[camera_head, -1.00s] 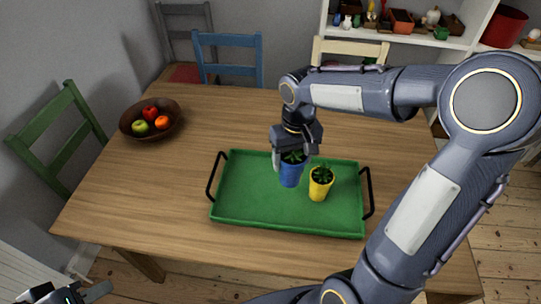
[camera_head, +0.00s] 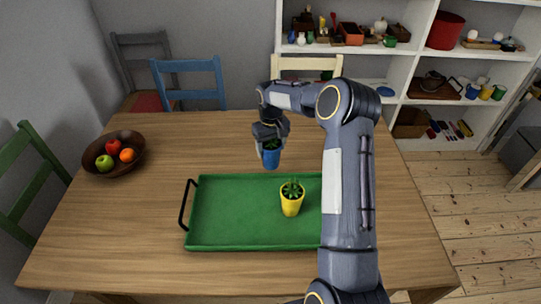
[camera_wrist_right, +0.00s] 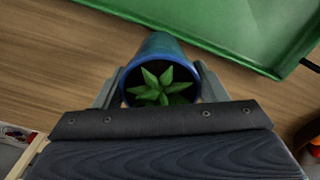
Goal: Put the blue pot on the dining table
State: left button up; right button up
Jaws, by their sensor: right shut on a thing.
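The blue pot (camera_head: 271,160) with a green plant is held by my right gripper (camera_head: 270,143), just beyond the back edge of the green tray (camera_head: 225,212). In the right wrist view the pot (camera_wrist_right: 155,50) sits between the two fingers (camera_wrist_right: 160,88), its plant facing the camera. The wood surface shows beside it; I cannot tell whether its base touches the table. The dining table (camera_head: 110,215) is brown wood, and the tray lies on it. A yellow pot (camera_head: 291,203) with a plant stands upright on the tray. My left gripper is not in view.
A dark fruit bowl (camera_head: 113,160) stands at the table's left back. Blue (camera_head: 190,80), green (camera_head: 25,170) and cream (camera_head: 306,65) chairs surround the table. Bare tabletop lies between bowl and tray and along the back. My right arm hides the tray's right end.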

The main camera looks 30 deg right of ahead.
jog(key=shift+w+d+f, duration=0.4)
jog(key=shift+w+f, duration=0.2)
jog(key=shift+f, duration=0.15)
jog(key=shift+w+d+f, duration=0.2)
jog(key=shift+w+f, duration=0.05)
jog(key=shift+f, duration=0.25)
jog(key=shift+f+b, duration=1.05)
jog(key=shift+f, duration=0.3)
jog(key=shift+f, duration=0.2)
jog(key=o, duration=1.3)
